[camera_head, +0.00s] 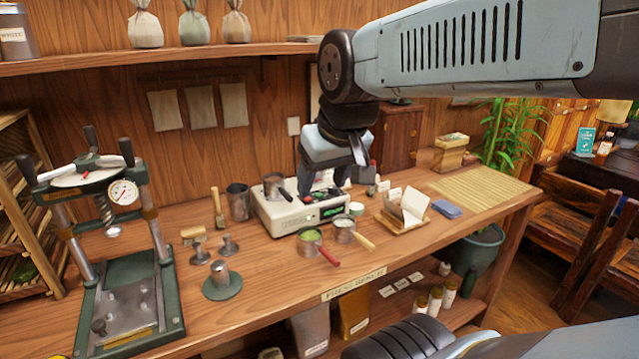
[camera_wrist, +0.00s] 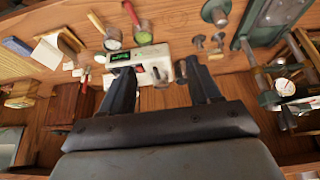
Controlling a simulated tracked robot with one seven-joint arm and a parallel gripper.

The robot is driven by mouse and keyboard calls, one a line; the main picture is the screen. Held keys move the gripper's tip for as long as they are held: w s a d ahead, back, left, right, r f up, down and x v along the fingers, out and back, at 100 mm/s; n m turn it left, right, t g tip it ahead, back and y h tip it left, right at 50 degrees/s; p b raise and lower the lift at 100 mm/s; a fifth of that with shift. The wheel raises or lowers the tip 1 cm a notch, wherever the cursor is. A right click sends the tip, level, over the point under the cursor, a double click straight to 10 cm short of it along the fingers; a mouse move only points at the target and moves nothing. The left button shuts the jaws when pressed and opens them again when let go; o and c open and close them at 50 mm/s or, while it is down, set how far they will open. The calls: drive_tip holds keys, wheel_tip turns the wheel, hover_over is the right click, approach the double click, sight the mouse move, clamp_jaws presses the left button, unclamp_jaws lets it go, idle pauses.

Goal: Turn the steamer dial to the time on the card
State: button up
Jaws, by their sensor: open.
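The steamer is a white box (camera_head: 283,219) on the wooden bench, with a green lit display on its front panel. It also shows in the wrist view (camera_wrist: 181,52), where its green display (camera_wrist: 120,57) is near my one finger. A small dark round part, possibly the dial (camera_wrist: 155,73), appears between my fingers; its pointer setting is too small to read. My gripper (camera_head: 323,189) is open above the steamer's right part, its fingers spread in the wrist view (camera_wrist: 162,80). It hides part of the panel. A pale card (camera_head: 414,204) stands on a wooden holder to the right; its writing is unreadable.
A small pot (camera_head: 273,184) sits on the steamer's left. A red-handled pan of green stuff (camera_head: 311,238) and a wooden-handled strainer (camera_head: 345,229) lie in front. A green press (camera_head: 125,290) stands left. A blue block (camera_head: 446,209) and bamboo mat (camera_head: 482,190) lie right.

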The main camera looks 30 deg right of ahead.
drive_tip(key=w+d+r+n+g, duration=0.2)
drive_tip(key=w+d, duration=0.2)
drive_tip(key=w, duration=0.5)
drive_tip(key=n+g, duration=0.3)
drive_tip(key=n, duration=0.4)
hover_over(333, 187)
wheel_tip(333, 187, down, 9)
wheel_tip(333, 187, down, 14)
drive_tip(key=shift+d+r, duration=0.1)
drive_tip(key=shift+r, duration=0.05)
drive_tip(key=c, duration=1)
